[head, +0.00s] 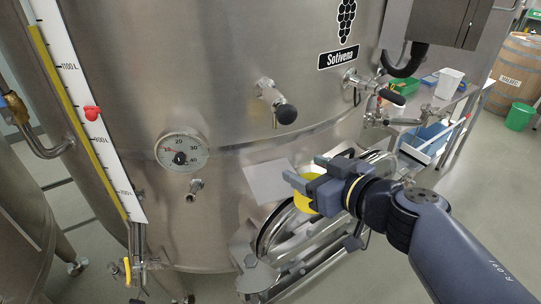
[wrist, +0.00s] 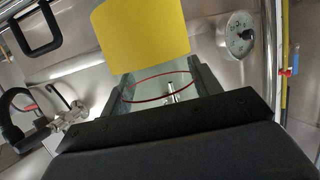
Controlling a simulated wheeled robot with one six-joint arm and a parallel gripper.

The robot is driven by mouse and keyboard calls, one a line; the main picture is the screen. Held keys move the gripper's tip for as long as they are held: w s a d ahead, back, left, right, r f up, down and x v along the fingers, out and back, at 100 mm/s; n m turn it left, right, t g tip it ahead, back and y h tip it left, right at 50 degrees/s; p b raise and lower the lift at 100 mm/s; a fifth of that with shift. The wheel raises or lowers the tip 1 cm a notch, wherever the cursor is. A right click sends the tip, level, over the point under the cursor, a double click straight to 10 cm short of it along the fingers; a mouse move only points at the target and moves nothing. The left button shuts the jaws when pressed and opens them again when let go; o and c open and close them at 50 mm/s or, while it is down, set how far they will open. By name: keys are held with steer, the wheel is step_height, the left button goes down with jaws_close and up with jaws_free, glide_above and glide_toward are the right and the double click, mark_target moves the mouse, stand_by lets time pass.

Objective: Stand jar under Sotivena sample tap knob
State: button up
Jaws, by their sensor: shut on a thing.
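The jar is clear with a thin red ring (wrist: 158,77) and a yellow band (wrist: 142,38) in the wrist view. My gripper (head: 305,170) is shut on it. In the head view only the jar's yellow part (head: 303,203) shows clearly, just below the fingers; the rest is hidden or too clear to make out. The sample tap with its black knob (head: 286,114) sticks out of the Sotivena vat (head: 225,60). The jar is below and slightly right of that knob in the picture; their depth gap is hard to tell.
A light grey flat plate (head: 268,182) lies left of my gripper, by the round manway door (head: 280,225). A valve with a black handle (head: 392,97) stands out at the right. The dial gauge (head: 182,152) has a small tap (head: 194,192) below it.

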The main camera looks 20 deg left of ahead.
steer(key=w+a, duration=0.2)
steer(key=a, duration=0.1)
steer(key=w+a, duration=0.3)
steer(key=w+a+b, duration=0.1)
steer(key=w+a, duration=0.2)
steer(key=shift+a, duration=0.3)
steer(key=f+b, duration=0.1)
steer(key=f, duration=0.1)
steer(key=f+b, duration=0.1)
steer(key=b, duration=0.1)
steer(key=shift+w+a+f, duration=0.1)
steer(key=shift+w+f, duration=0.1)
steer(key=shift+f, duration=0.15)
steer(key=shift+r, duration=0.1)
steer(key=o, duration=1)
steer(key=shift+o, duration=0.2)
